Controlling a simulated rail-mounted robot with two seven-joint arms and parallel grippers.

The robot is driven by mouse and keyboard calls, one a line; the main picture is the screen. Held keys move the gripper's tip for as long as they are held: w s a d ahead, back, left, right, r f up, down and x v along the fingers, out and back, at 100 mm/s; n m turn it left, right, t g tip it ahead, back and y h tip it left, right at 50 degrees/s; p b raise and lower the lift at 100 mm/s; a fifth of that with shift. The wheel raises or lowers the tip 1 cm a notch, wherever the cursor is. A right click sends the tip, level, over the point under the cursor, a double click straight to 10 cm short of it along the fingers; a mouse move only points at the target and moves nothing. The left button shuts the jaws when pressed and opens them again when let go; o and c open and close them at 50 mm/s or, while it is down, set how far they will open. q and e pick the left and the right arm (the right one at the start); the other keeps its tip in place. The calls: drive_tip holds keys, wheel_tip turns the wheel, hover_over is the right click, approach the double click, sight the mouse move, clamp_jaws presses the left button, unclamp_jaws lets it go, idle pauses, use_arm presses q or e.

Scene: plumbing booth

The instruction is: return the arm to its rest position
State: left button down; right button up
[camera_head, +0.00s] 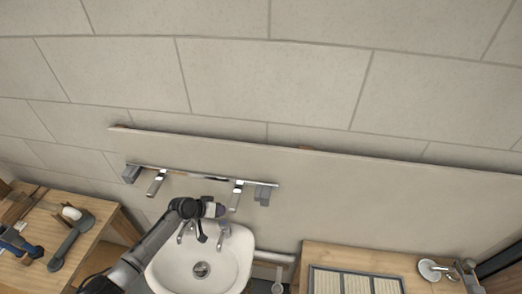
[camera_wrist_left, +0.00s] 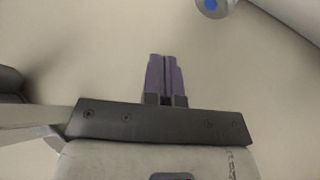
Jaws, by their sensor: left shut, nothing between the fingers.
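My left arm (camera_head: 150,245) reaches up from the bottom of the head view, across the left side of the white sink (camera_head: 238,266). Its gripper (camera_head: 221,210) is in front of the wall panel, close to the sink's taps. In the left wrist view the dark purple fingers (camera_wrist_left: 165,68) are together with nothing between them, against a plain beige surface. My right gripper is in neither view.
A chrome rail (camera_head: 200,174) with fittings is on the wall above the sink. A wooden bench with tools (camera_head: 98,222) stands left; another (camera_head: 330,250) with a tray stands right. A rounded metal part with a blue dot (camera_wrist_left: 212,6) is near the fingers.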

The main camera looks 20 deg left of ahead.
use_arm(q)
drive_tip(key=shift+s+d+f, duration=0.1)
drive_tip(key=shift+s+d, duration=0.1)
drive_tip(key=shift+d, duration=0.05)
drive_tip(key=s+d+f+m+g+y, duration=0.1)
drive_tip(key=s+d+m+g, duration=0.15)
drive_tip(key=s+d, duration=0.7)
drive_tip(key=s+d+f+m+g, duration=0.1)
drive_tip(key=s+d+m, duration=0.35)
drive_tip(key=s, duration=0.75)
drive_tip(key=s+r+n+y, duration=0.2)
drive_tip(key=s+r, duration=0.2)
drive_tip(key=s, duration=0.4)
drive_tip(key=s+r+n+y, duration=0.1)
drive_tip(key=s+r+y, duration=0.1)
drive_tip(key=s+r, duration=0.4)
wheel_tip(320, 180, up, 13)
drive_tip(key=p, duration=1.4)
drive_tip(key=shift+s+d+p, duration=0.2)
drive_tip(key=shift+p, duration=0.15)
drive_tip(key=shift+g, duration=0.25)
